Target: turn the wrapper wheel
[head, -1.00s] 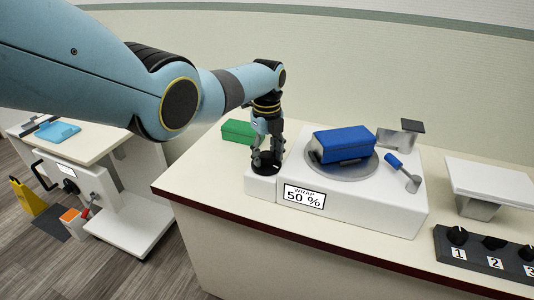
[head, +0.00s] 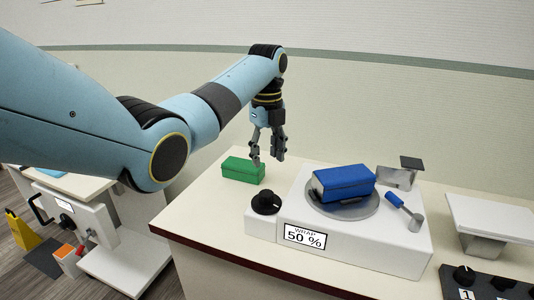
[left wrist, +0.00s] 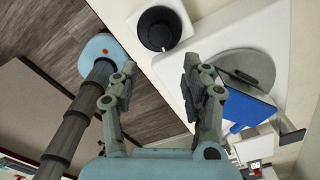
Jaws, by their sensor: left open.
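The white wrapper machine (head: 352,245) stands on the counter, with a sign (head: 304,238) reading WRAP 50 %. A black round knob (head: 265,201) sits on its small left block; the knob also shows in the left wrist view (left wrist: 157,30). A grey round turntable (head: 340,211) carries a blue box (head: 343,184). I cannot tell for certain whether the knob or the turntable is the wheel. My left gripper (head: 268,160) is open and empty, pointing down above and behind the knob, apart from it. Its open fingers also show in the left wrist view (left wrist: 160,76). My right gripper is not seen.
A green block (head: 243,170) lies on the counter close to my left gripper. A blue-handled lever (head: 404,206) is at the machine's right. Farther right are a white raised plate (head: 492,216) and a dark panel (head: 482,284) with knobs. The counter's left front is clear.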

